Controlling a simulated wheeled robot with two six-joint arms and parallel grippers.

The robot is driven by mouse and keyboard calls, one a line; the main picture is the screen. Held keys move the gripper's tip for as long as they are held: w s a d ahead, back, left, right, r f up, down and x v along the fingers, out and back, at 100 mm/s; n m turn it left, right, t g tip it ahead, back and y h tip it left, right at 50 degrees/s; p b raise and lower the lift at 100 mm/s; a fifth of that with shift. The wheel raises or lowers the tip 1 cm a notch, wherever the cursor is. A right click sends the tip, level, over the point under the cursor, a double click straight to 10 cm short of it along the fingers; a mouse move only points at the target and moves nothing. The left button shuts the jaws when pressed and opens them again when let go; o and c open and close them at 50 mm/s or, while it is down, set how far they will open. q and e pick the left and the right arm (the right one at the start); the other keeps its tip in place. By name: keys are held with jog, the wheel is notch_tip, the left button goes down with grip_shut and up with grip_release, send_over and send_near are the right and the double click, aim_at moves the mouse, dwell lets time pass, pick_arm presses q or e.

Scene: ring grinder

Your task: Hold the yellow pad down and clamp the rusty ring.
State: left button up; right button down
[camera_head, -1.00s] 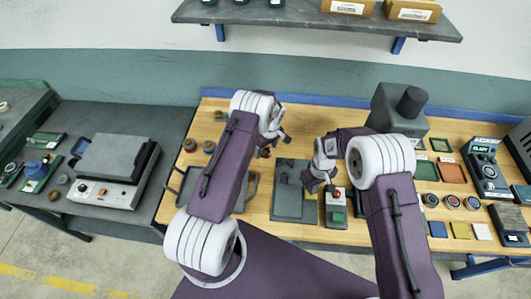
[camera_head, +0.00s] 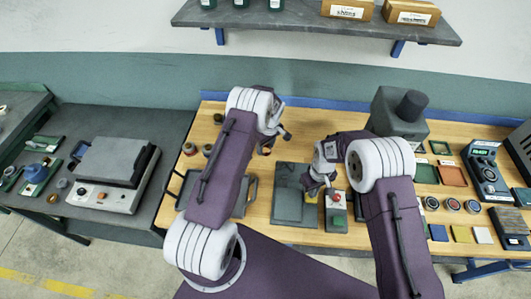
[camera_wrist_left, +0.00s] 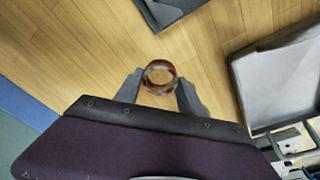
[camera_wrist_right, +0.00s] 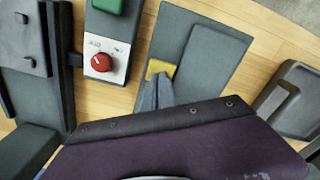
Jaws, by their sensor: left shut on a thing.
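My left gripper (camera_wrist_left: 158,86) is shut on the rusty ring (camera_wrist_left: 159,66), a reddish-brown band between its two fingertips over the wooden table. I cannot tell how high the ring is held. In the head view my left gripper (camera_head: 275,138) is behind the middle of the table, and the ring is not clear there. The yellow pad (camera_wrist_right: 161,68) lies at the edge of a dark grey plate (camera_wrist_right: 205,60). My right gripper (camera_wrist_right: 157,92) has its fingers together at the pad's near edge. Touching cannot be told. In the head view my right gripper (camera_head: 317,186) is above that plate.
A control box (camera_wrist_right: 106,50) with a red knob and green button stands beside the plate. A grey tray with handles (camera_head: 250,192) lies left of it, partly behind my arm. A grey machine (camera_head: 398,118) stands behind right. Small round parts (camera_head: 189,149) lie at the left edge.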

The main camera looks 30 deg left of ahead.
pick_arm(q)
notch_tip(320, 180, up, 6)
jog(key=s+d+f+m, duration=0.1)
jog(key=d+m, duration=0.1)
jog(key=d, duration=0.1)
jog(key=s+d+f+m, duration=0.1)
jog(key=s+d+m, duration=0.1)
jog(key=d, duration=0.2)
jog(key=s+d+f+m, duration=0.1)
jog(key=s+d+m, duration=0.1)
jog(key=d, duration=0.1)
jog(key=shift+d+m+t+h, duration=0.3)
jog(key=shift+d+t, duration=0.1)
jog(key=shift+d, duration=0.2)
jog(key=shift+w, duration=0.1)
jog(key=shift+a, duration=0.1)
